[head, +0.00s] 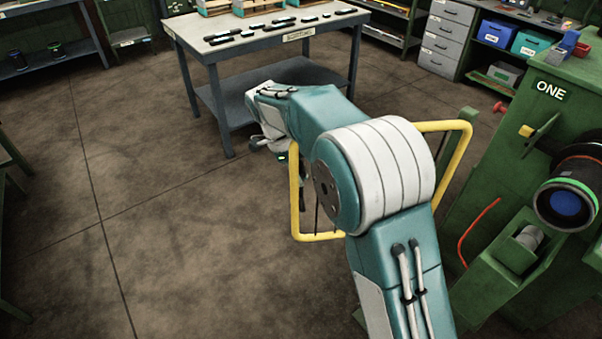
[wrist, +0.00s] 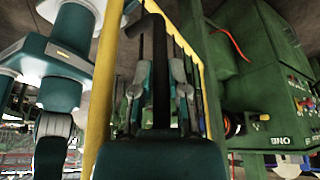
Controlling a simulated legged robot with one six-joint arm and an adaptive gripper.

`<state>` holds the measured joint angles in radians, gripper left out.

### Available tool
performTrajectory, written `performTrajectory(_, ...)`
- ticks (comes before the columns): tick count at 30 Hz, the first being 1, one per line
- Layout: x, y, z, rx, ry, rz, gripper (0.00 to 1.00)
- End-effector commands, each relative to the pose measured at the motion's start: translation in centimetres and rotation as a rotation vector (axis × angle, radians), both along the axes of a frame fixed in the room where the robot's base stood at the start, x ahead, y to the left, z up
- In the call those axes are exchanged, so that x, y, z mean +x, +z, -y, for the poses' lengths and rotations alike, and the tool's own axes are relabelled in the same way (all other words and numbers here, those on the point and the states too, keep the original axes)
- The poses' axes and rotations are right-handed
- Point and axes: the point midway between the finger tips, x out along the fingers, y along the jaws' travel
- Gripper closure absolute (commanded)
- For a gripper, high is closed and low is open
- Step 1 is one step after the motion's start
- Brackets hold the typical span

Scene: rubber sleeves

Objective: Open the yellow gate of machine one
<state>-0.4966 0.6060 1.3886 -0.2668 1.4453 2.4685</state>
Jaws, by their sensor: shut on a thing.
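The yellow gate (head: 295,190) is a tubular frame beside machine one (head: 550,130), the green machine labelled ONE. The gate reaches from near the machine's left side out over the floor. My arm hides its middle. In the wrist view, which is upside down, its yellow bars (wrist: 104,75) run on both sides of my gripper (wrist: 160,85). My gripper's fingers are closed around a dark upright bar (wrist: 160,60), which looks like the gate's handle. In the head view, my gripper is mostly hidden behind the gate's left bar and my arm.
A grey-topped workbench (head: 270,35) with several dark parts stands behind my gripper. A drawer cabinet (head: 445,40) and shelves with bins (head: 497,33) stand at the back right. A red hose (head: 478,230) hangs on the machine's left side. The floor at left is clear.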

Motion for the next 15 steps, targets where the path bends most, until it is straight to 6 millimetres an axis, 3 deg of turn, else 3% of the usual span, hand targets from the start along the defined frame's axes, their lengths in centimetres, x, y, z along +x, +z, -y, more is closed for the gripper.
performTrajectory(13, -0.04, 0.04, -0.27, 0.006, 0.007, 0.002, 1.00)
performTrajectory(14, -0.04, 0.04, -0.26, 0.005, 0.006, 0.003, 0.76)
performTrajectory(15, -0.03, 0.05, -0.25, 0.005, 0.006, 0.003, 0.58)
